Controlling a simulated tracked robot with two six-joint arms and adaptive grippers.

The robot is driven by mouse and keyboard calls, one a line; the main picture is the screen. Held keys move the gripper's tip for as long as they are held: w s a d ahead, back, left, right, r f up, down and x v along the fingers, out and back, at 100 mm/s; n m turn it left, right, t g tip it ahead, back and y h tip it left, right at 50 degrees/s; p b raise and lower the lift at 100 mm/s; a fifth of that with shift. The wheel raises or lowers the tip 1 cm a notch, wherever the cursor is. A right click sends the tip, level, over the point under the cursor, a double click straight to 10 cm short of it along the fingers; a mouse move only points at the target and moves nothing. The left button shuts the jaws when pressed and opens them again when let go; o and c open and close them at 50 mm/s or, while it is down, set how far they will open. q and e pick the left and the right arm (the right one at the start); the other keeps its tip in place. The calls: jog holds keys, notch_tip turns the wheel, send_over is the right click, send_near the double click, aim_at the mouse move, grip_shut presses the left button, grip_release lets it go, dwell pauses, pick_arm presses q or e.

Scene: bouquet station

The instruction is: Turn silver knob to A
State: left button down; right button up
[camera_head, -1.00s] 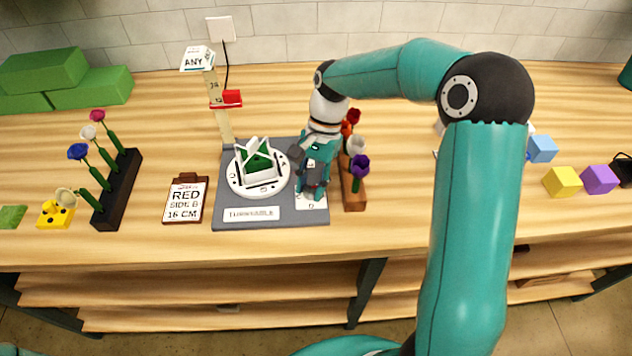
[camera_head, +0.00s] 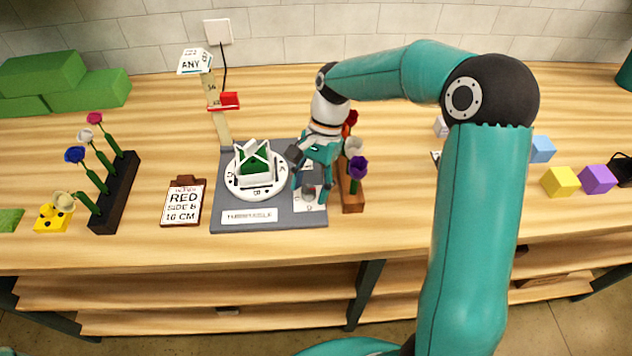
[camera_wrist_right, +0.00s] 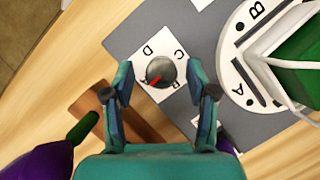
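The silver knob (camera_head: 308,193) sits on a white lettered plate (camera_wrist_right: 178,82) at the right side of the grey board (camera_head: 230,211). In the right wrist view the knob (camera_wrist_right: 161,72) is round, with a red mark pointing to the picture's lower left. Letters D and C show along the plate's upper edges; the other letters are not readable. My right gripper (camera_head: 312,170) is open above the knob. In the wrist view its two fingers (camera_wrist_right: 161,90) stand either side of the knob, with gaps on both sides. My left gripper is out of view.
A white turntable (camera_head: 236,187) with a green and white holder is left of the knob. A wooden block (camera_head: 353,203) with flowers stands close on the right. Table in front is clear.

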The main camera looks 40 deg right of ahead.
jog(key=shift+r, duration=0.25)
jog(key=v, duration=1.1)
jog(key=shift+r, duration=0.15)
jog(key=shift+w+d, duration=0.1)
jog(key=shift+d, duration=0.05)
